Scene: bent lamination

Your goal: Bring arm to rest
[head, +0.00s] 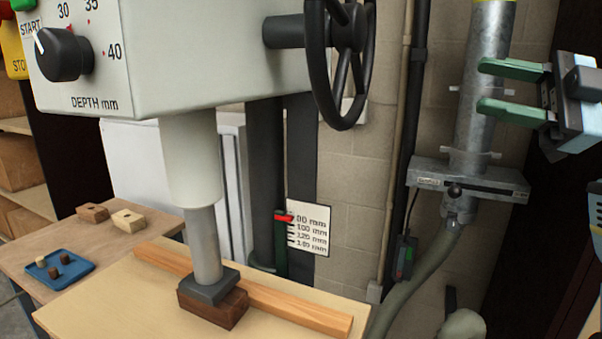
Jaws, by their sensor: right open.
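My right gripper (494,88) is at the upper right of the head view, with its two green fingers apart. It appears empty, in front of or beside a vertical grey metal pipe (482,60); I cannot tell whether it touches the pipe. Its arm comes in from the right edge. My left gripper is not in the picture.
A press machine (190,55) with a depth dial (62,54) and handwheel (340,60) fills the upper left. Its ram (203,240) stands over a dark wooden block (213,308) beside a long wooden strip (300,306). A side table holds a blue tray (85,277).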

